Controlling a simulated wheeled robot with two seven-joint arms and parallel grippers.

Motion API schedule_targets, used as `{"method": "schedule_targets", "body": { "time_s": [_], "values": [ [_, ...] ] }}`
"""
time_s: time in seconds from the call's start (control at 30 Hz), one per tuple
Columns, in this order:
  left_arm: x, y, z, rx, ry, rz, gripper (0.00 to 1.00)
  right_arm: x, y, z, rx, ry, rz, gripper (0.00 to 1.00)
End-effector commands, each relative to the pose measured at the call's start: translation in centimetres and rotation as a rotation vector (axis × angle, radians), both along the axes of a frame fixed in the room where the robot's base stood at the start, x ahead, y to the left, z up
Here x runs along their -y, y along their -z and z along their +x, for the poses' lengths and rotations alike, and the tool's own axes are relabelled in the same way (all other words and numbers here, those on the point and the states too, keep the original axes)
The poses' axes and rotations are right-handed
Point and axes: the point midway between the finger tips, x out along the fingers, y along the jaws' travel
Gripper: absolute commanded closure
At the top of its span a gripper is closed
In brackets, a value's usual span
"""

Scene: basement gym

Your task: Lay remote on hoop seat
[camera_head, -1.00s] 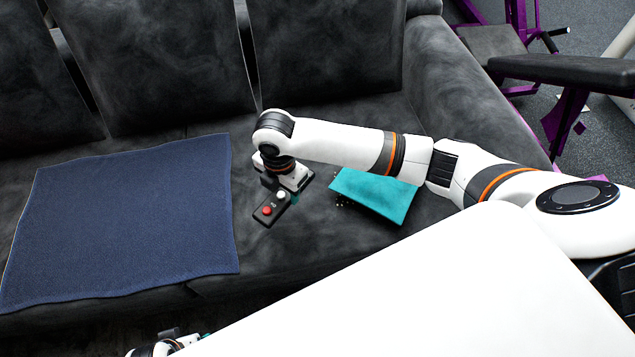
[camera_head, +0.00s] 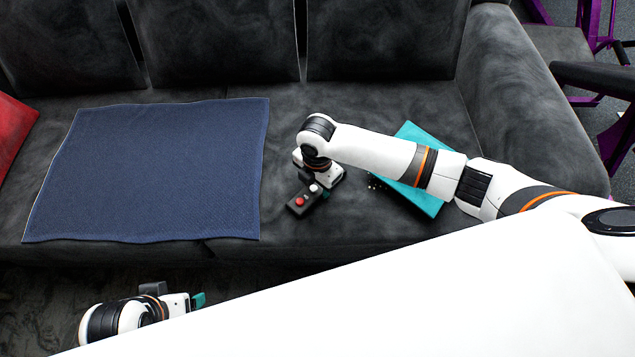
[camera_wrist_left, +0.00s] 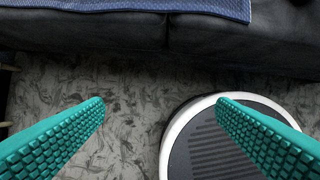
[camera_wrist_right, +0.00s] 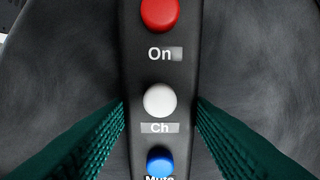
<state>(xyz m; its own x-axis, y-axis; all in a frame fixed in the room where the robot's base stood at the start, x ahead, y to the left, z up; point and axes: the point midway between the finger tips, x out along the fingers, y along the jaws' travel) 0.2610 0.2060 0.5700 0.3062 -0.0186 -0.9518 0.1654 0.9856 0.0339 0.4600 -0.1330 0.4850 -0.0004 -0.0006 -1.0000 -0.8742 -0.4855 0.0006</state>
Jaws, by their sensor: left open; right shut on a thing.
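The remote (camera_head: 308,196) is dark with red and white buttons in the head view. The right wrist view shows it (camera_wrist_right: 160,75) close up, with a blue button too. My right gripper (camera_head: 321,191) is shut on it, teal fingers on both sides, low over the sofa seat (camera_head: 262,253). I cannot tell whether the remote touches the cushion. I cannot make out a hoop, or which surface is the hoop seat. My left gripper (camera_head: 178,298) is open and empty, low in front of the sofa; its parted fingers (camera_wrist_left: 160,110) show in the left wrist view.
A navy cloth (camera_head: 150,170) lies flat on the seat, left of the remote. A teal flat thing (camera_head: 416,138) lies right of it, partly behind my right arm. A red cushion (camera_head: 12,130) is at the left edge. Purple-framed gym equipment (camera_head: 617,140) stands beyond the armrest.

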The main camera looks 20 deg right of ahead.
Motion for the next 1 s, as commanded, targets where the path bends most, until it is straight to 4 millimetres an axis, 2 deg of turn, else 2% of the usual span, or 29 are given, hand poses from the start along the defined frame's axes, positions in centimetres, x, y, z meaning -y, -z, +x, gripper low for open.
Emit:
{"method": "schedule_targets", "body": {
  "time_s": [0.27, 0.3, 0.43, 0.77, 0.83, 1.0],
  "values": [
    [0.0, 0.0, 0.0, -0.001, 0.000, 0.000, 0.20, 0.0, 0.1, 0.0, 0.001, 0.000, 0.000, 0.80],
    [0.0, 0.0, 0.0, -0.001, 0.000, 0.000, 0.20, 0.0, 0.2, 0.0, 0.000, 0.000, 0.000, 0.52],
    [0.0, 0.0, 0.0, -0.001, 0.000, 0.000, 0.20, 0.0, 0.2, 0.0, 0.000, 0.000, 0.000, 0.31],
    [0.0, 0.0, 0.0, 0.000, 0.000, 0.000, 0.20, 0.0, -0.1, 0.0, 0.001, 0.000, 0.000, 0.31],
    [0.0, -0.3, 0.1, 0.003, 0.000, 0.000, 0.20, 0.0, -0.8, 0.1, 0.001, 0.001, 0.000, 0.31],
    [0.2, 2.4, 0.9, -0.020, 0.001, 0.001, 0.20, 0.0, -3.8, 0.1, 0.004, -0.001, 0.000, 0.31]
  ]
}}
